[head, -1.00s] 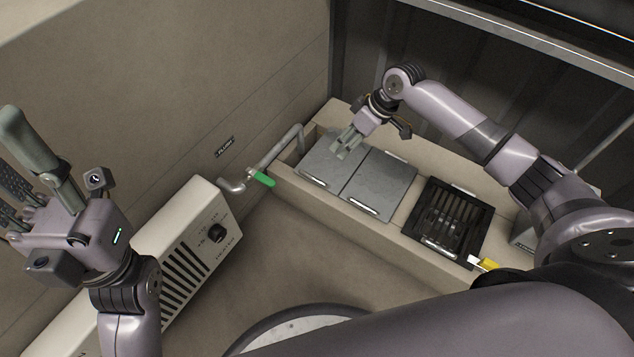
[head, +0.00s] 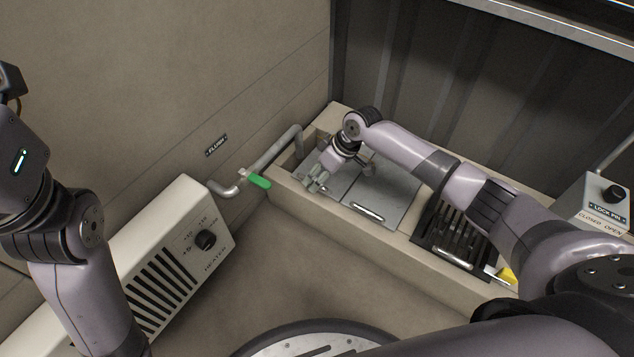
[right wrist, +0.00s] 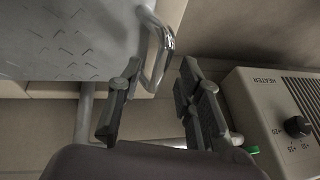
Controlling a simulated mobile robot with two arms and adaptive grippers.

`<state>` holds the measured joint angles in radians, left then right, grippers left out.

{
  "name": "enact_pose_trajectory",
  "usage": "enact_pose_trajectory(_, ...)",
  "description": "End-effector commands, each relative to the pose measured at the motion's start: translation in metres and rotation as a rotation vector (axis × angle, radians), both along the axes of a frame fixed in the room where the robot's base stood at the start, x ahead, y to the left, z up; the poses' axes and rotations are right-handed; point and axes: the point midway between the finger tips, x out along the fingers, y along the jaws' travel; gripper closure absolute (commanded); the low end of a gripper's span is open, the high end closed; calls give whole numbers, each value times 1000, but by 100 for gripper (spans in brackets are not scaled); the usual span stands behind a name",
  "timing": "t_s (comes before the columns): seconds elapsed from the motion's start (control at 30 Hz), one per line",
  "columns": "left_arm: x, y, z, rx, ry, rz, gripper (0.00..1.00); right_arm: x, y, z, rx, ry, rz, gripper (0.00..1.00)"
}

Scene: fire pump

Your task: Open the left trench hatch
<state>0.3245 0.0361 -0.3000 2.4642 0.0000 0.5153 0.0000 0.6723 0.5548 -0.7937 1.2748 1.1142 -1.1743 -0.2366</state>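The left trench hatch (head: 335,189) is a grey metal plate at the trench's left part in the head view, partly hidden by my right arm. It appears to lie flat. In the right wrist view its patterned surface (right wrist: 65,40) fills the upper left. Its silver bar handle (right wrist: 160,55) stands ahead of the gap between the fingers there. My right gripper (head: 317,183) is over the hatch's front edge. In the wrist view the right gripper (right wrist: 155,100) is open, with nothing clamped. My left gripper's body (head: 20,160) is at the left edge; its fingers are out of frame.
A second grey hatch (head: 390,190) with a handle (head: 366,213) adjoins on the right, then a black grate (head: 455,240). A pipe with a green lever (head: 259,181) runs beside the trench. A heater (head: 170,260) stands left. A lock pin box (head: 605,205) is at right.

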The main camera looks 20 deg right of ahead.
Motion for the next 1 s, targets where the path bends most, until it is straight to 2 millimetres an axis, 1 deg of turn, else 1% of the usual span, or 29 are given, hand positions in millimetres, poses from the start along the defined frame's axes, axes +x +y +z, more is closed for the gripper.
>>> enact_pose_trajectory(0.03,-2,0,0,0,-7,0,60,1,2,-4,0,0,1,67)
enact_pose_trajectory(0.1,-2,0,1,1,-11,0,60,1,2,-6,0,0,0,67)
enact_pose_trajectory(0.37,-3,0,2,1,-12,1,60,1,2,-6,-1,0,0,67)
enact_pose_trajectory(0.47,-3,0,2,1,-12,1,60,1,2,-6,0,0,0,72)
enact_pose_trajectory(0.87,-3,-1,2,2,-12,0,60,1,2,-6,0,0,0,99)
enact_pose_trajectory(1.0,-3,-1,2,2,-12,0,60,1,2,-6,-1,1,0,100)
